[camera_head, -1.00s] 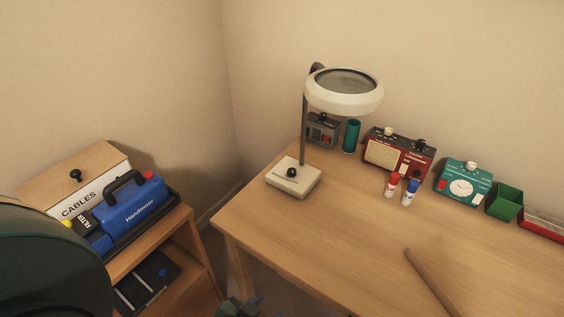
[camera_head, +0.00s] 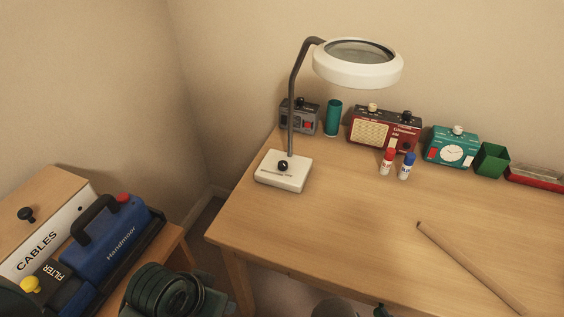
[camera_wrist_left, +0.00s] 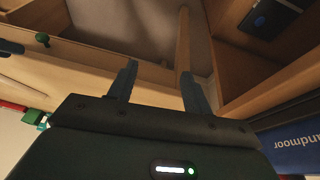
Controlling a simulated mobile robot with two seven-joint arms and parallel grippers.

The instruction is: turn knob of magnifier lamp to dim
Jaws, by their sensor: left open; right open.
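The magnifier lamp (camera_head: 358,66) stands at the desk's left end, with a white ring head on a dark bent arm. Its pale base (camera_head: 284,180) carries a round black knob (camera_head: 283,166). I cannot read the knob's setting. My left gripper (camera_wrist_left: 158,72) is open and empty in the left wrist view, its fingers pointing toward the gap between desk and shelf unit. Only a small part of my right gripper (camera_head: 380,311) shows at the bottom edge of the head view, below the desk's front edge. Neither gripper touches the lamp.
Behind the base stand a grey device (camera_head: 300,117), a teal cylinder (camera_head: 333,118), a red radio (camera_head: 384,131) and a teal timer (camera_head: 451,146). A wooden rod (camera_head: 470,267) lies in front. A blue Handmoor case (camera_head: 113,238) sits left.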

